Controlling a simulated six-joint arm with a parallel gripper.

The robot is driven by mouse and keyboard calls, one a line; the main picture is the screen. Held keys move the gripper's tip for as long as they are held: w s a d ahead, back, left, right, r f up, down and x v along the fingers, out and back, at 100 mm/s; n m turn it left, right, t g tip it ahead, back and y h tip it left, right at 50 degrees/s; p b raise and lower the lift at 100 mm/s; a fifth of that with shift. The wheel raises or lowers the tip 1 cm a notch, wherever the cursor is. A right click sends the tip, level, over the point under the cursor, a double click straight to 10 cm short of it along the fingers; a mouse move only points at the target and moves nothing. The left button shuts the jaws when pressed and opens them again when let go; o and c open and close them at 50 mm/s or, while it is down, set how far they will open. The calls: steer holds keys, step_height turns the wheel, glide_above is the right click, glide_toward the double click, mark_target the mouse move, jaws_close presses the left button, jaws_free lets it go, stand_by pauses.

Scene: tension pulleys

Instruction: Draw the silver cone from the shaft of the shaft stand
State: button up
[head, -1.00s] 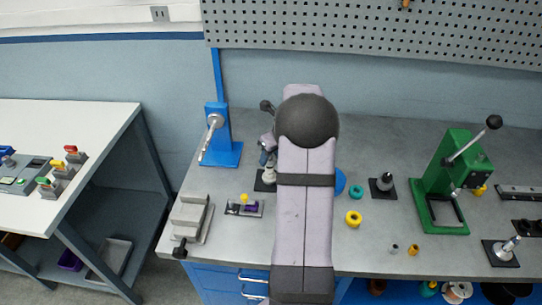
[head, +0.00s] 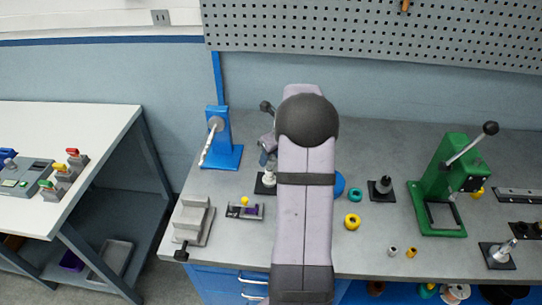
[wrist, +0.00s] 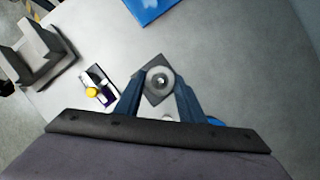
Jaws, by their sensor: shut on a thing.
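The shaft stand has a square black base (head: 260,188) on the bench, left of my arm. It shows under my gripper in the wrist view (wrist: 148,98). The silver cone (wrist: 160,80) is a round, pale grey piece with a dark centre, seen end-on in the wrist view. My gripper (wrist: 160,92) has its blue fingers on either side of the cone and is shut on it. In the head view my gripper (head: 267,158) is just above the stand, partly hidden by my arm. I cannot tell how far the cone sits along the shaft.
A blue lever press (head: 222,140) stands behind left. A grey block (head: 193,220) and a small tray with yellow and purple parts (head: 245,211) lie in front left. Another dark stand (head: 382,188), yellow ring (head: 352,221) and green press (head: 440,185) are to the right.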

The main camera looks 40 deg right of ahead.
steer(key=shift+r+p, duration=0.65)
steer(key=shift+p, duration=0.1)
steer(key=shift+p, duration=0.45)
stand_by(0.8)
steer(key=shift+r, duration=0.2)
steer(key=shift+r+p, duration=1.6)
steer(key=shift+p, duration=0.45)
steer(key=shift+r, duration=0.1)
steer(key=shift+r+p, duration=0.9)
steer(key=shift+p, duration=0.2)
steer(key=shift+r, duration=0.1)
steer(key=shift+r+p, duration=0.55)
steer(key=shift+r, duration=1.3)
